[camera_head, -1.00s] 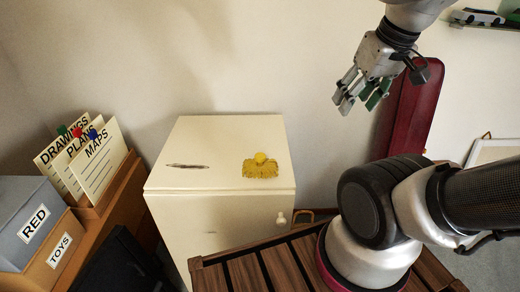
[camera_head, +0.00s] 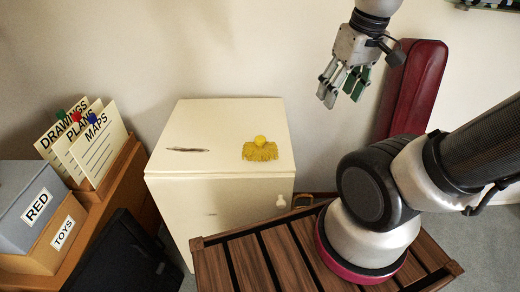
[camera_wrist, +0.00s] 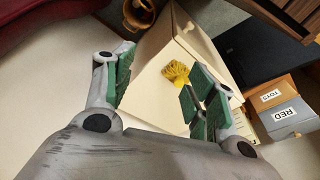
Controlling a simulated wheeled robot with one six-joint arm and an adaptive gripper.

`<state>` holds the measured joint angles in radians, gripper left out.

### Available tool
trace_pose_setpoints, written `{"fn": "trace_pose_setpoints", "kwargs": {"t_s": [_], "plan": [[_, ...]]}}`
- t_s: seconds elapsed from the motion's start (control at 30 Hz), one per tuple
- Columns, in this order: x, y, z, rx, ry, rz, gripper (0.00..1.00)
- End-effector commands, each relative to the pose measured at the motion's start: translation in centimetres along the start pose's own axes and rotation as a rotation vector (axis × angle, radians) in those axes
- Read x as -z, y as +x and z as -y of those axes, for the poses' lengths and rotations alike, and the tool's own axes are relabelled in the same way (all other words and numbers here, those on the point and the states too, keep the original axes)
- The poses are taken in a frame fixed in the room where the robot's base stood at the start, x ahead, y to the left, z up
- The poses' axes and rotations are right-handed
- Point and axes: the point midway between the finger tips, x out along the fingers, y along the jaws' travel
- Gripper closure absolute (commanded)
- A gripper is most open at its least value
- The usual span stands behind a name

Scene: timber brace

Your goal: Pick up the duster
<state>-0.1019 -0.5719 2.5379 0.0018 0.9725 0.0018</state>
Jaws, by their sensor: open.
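The duster (camera_head: 260,149) is a yellow, fringed thing with a round knob. It lies on top of a cream cabinet (camera_head: 222,180), near the right side of the top. In the wrist view the duster (camera_wrist: 177,73) shows between my fingers, close to the right-hand one, and beyond them. My gripper (camera_head: 343,88) is open and empty. It hangs in the air above and to the right of the cabinet, apart from the duster. In the wrist view my gripper (camera_wrist: 160,90) has its green-padded fingers spread wide.
A thin dark object (camera_head: 187,150) lies left of the duster on the cabinet top. A red padded piece (camera_head: 412,88) stands behind my arm. At left are boxes labelled RED (camera_head: 38,204) and TOYS (camera_head: 62,232), and a file holder (camera_head: 120,175) with cards. The cabinet top is otherwise clear.

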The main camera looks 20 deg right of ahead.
Motion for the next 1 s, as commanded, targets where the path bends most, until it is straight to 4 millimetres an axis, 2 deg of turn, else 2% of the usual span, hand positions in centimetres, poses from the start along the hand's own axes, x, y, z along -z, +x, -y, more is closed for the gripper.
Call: {"fn": "trace_pose_setpoints", "kwargs": {"t_s": [0.2,0.4,0.5,0.6,0.67,0.7,1.0], "plan": [[4.1,6.6,3.7,0.013,-0.148,0.225,0.44],[7.8,13.7,7.5,0.013,-0.273,0.326,0.44],[9.4,16.6,8.9,0.016,-0.316,0.334,0.44],[11.5,18.6,9.8,0.023,-0.34,0.298,0.44],[13.5,18.5,10.3,0.031,-0.353,0.231,0.44],[13.9,18.7,10.4,0.033,-0.359,0.213,0.44],[13.5,22.1,10.6,0.035,-0.367,0.204,0.44]]}}
